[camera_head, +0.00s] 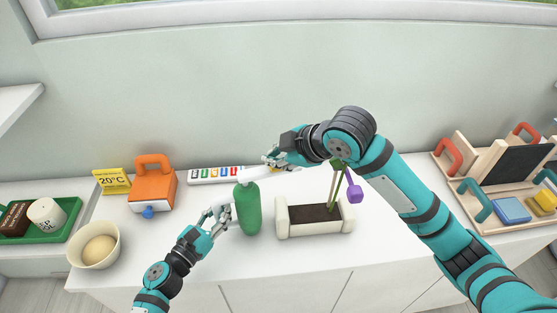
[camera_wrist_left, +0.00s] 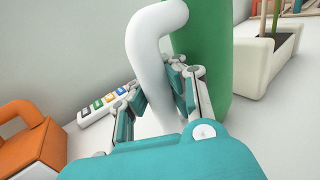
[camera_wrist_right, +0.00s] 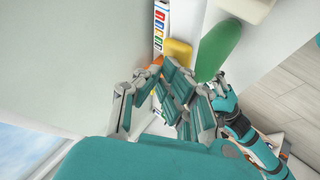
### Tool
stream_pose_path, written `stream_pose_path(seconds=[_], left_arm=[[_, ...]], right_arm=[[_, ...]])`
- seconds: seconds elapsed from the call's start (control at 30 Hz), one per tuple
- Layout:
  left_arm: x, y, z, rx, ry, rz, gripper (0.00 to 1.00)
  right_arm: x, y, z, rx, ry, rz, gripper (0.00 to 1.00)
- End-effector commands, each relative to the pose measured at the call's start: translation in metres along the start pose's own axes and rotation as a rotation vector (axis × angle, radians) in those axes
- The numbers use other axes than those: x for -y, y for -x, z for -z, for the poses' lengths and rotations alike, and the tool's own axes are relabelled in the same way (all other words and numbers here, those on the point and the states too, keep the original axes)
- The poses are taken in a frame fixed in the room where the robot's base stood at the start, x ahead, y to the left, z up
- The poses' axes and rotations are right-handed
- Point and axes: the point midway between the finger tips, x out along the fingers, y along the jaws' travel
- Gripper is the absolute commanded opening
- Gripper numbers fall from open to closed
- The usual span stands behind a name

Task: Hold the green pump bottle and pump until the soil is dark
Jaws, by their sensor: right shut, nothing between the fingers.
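The green pump bottle (camera_head: 248,208) stands upright on the white counter, with a white top (camera_head: 255,173) and a white curved handle (camera_wrist_left: 150,60) on its left side. My left gripper (camera_head: 216,216) has its fingers on both sides of that handle. My right gripper (camera_head: 273,158) is shut and empty, just above and beside the bottle's top; I cannot tell whether it touches. In the right wrist view the bottle (camera_wrist_right: 217,48) lies just beyond the fingertips. The cream planter (camera_head: 282,228) is right of the bottle. Its soil (camera_head: 313,213) looks dark brown.
A purple flower (camera_head: 355,192) rises from the planter. An orange box (camera_head: 153,190), a yellow sign (camera_head: 111,180), a bowl (camera_head: 78,256) and a green tray (camera_head: 70,232) are left. A colored strip (camera_head: 205,174) lies behind. Wooden racks (camera_head: 470,175) stand right.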

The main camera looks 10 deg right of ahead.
Motion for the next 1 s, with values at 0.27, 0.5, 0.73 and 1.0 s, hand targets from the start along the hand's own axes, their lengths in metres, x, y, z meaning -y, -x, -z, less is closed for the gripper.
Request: stream_pose_path(seconds=[0.27,0.5,0.73,1.0], left_arm=[[-0.0001,0.0002,0.0006,-0.001,0.001,0.0,0.0],[-0.0001,0.0003,0.0006,-0.001,0.001,0.0,0.0],[-0.0002,0.0003,0.0006,-0.001,0.001,-0.001,0.0],[-0.0003,0.0003,0.0006,-0.001,0.001,-0.001,0.0]], right_arm=[[0.0024,-0.0031,-0.003,0.003,-0.001,0.002,0.0],[0.0039,-0.0052,-0.0046,0.003,-0.001,0.002,0.0],[0.0055,-0.0072,-0.0061,0.004,-0.001,0.002,0.0],[0.0072,-0.0095,-0.0078,0.004,-0.001,0.003,0.0]])
